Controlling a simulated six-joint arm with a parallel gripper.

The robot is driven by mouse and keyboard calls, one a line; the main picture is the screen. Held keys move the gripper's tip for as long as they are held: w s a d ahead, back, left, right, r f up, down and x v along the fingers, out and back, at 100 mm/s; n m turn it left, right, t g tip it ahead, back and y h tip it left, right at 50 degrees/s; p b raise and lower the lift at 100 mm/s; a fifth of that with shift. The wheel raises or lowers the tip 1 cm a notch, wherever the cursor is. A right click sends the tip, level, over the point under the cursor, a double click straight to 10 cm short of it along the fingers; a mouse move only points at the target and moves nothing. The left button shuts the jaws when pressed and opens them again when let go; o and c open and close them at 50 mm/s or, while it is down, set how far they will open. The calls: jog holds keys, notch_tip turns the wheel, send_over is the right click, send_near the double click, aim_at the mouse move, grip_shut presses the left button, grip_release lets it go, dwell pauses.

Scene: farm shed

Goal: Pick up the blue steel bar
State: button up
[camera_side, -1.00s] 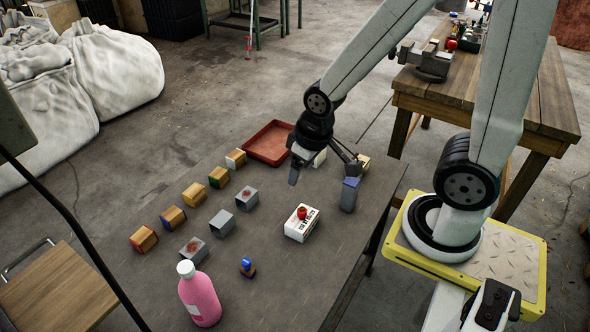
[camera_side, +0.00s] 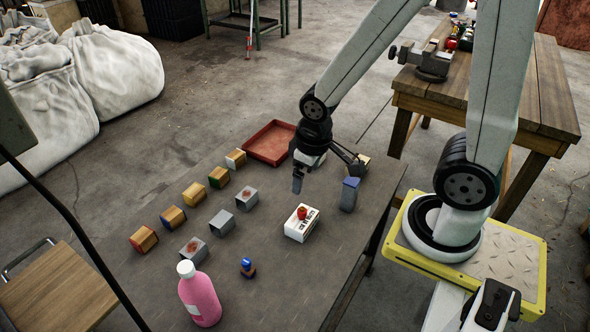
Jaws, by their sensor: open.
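The blue steel bar (camera_side: 348,197) stands upright near the right edge of the dark table. It is grey with a blue top. My gripper (camera_side: 326,174) is open and empty over the table, just to the left of and behind the bar. One finger hangs down to the left of the bar; the other reaches right, close behind the bar's blue top. I cannot tell whether that finger touches the bar.
A white box with a red knob (camera_side: 301,224) stands left of the bar. A red tray (camera_side: 270,144) lies behind my gripper. Several small blocks, a pink bottle (camera_side: 199,297) and a blue-topped stamp (camera_side: 248,268) are further left. A wooden workbench (camera_side: 480,90) stands behind right.

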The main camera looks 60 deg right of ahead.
notch_tip(320, 180, down, 5)
jog(key=s+d+n+g+h, duration=0.2)
jog(key=s+d+n+g, duration=0.1)
jog(key=n+g+h, duration=0.2)
jog(key=n+h, duration=0.6)
send_near(348, 188)
jog(key=s+r, duration=0.2)
jog(key=s, duration=0.3)
jog(key=f+n+h, duration=0.1)
jog(key=w+d+f+n+t+h, duration=0.1)
jog(key=n, duration=0.1)
jog(key=d+f+n+t, duration=0.1)
jog(key=f, duration=0.1)
jog(key=shift+w+d+f+n+h, duration=0.1)
jog(key=shift+w+d+n+h, duration=0.1)
jog(key=shift+w+n+h, duration=0.15)
jog(key=shift+w+d+f+n+t+h, duration=0.1)
jog(key=shift+w+f+n+t+h, duration=0.15)
jog(key=shift+f+n+t, duration=0.55)
jog(key=shift+r, duration=0.1)
jog(key=shift+d, duration=0.1)
jog(key=shift+x, duration=1.25)
jog(key=shift+x, duration=2.55)
